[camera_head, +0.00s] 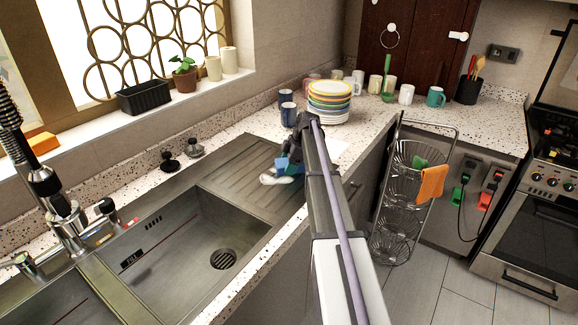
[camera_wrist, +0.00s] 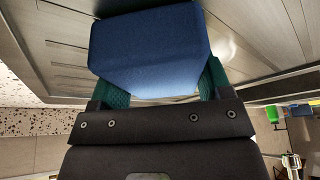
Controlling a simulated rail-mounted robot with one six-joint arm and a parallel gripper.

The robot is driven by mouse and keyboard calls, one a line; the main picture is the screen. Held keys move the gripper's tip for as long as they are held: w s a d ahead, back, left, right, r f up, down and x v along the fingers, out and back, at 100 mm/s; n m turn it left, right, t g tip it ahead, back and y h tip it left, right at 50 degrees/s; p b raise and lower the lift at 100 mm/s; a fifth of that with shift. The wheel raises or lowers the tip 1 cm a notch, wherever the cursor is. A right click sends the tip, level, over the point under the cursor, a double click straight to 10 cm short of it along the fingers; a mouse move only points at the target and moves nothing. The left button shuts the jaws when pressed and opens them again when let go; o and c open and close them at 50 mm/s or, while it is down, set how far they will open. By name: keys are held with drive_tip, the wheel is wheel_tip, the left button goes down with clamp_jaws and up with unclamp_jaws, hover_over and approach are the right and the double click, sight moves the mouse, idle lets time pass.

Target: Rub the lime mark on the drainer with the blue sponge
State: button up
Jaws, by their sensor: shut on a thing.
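My gripper (camera_head: 289,165) is over the ribbed steel drainer (camera_head: 235,178), to the right of the sink bowl. It is shut on the blue sponge (camera_wrist: 150,48), which sits between its two green fingertips in the wrist view. The sponge's lower side is hidden, so I cannot tell whether it touches the drainer. A whitish lime mark (camera_head: 272,180) shows on the drainer just below and left of the gripper in the head view. In the wrist view, part of the pale mark (camera_wrist: 226,48) shows right beside the sponge's right edge; the sponge may hide more of it.
A stack of plates (camera_head: 329,101) and blue mugs (camera_head: 287,106) stand on the counter behind the gripper. The tap (camera_head: 62,215) is at the left of the sink bowl (camera_head: 190,245). A wire rack (camera_head: 398,205) stands on the floor at right.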

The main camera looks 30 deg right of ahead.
sight(282, 159)
drive_tip(key=shift+w+a, duration=0.25)
drive_tip(key=shift+w, duration=0.3)
drive_tip(key=shift+s+a, duration=0.25)
drive_tip(key=shift+a, duration=0.4)
drive_tip(key=shift+s+a, duration=0.3)
drive_tip(key=shift+a, duration=0.4)
drive_tip(key=shift+s+a, duration=0.25)
drive_tip(key=shift+a, duration=0.4)
drive_tip(key=shift+s+a, duration=0.45)
drive_tip(key=shift+a, duration=0.45)
drive_tip(key=shift+s+a, duration=0.4)
drive_tip(key=shift+a, duration=0.45)
drive_tip(key=shift+s+a+f, duration=0.1)
drive_tip(key=shift+s+a, duration=0.45)
drive_tip(key=shift+a, duration=0.25)
drive_tip(key=shift+s+a+f, duration=0.1)
drive_tip(key=shift+s+a, duration=0.4)
drive_tip(key=shift+a, duration=0.3)
drive_tip(key=shift+w+a+r, duration=0.15)
drive_tip(key=shift+w+a, duration=0.7)
drive_tip(key=shift+w, duration=0.1)
drive_tip(key=shift+w+d, duration=1.1)
drive_tip(key=shift+d, duration=1.05)
drive_tip(key=shift+w+d, duration=0.8)
drive_tip(key=shift+d, duration=1)
drive_tip(key=shift+w+d, duration=0.8)
drive_tip(key=shift+d, duration=1.05)
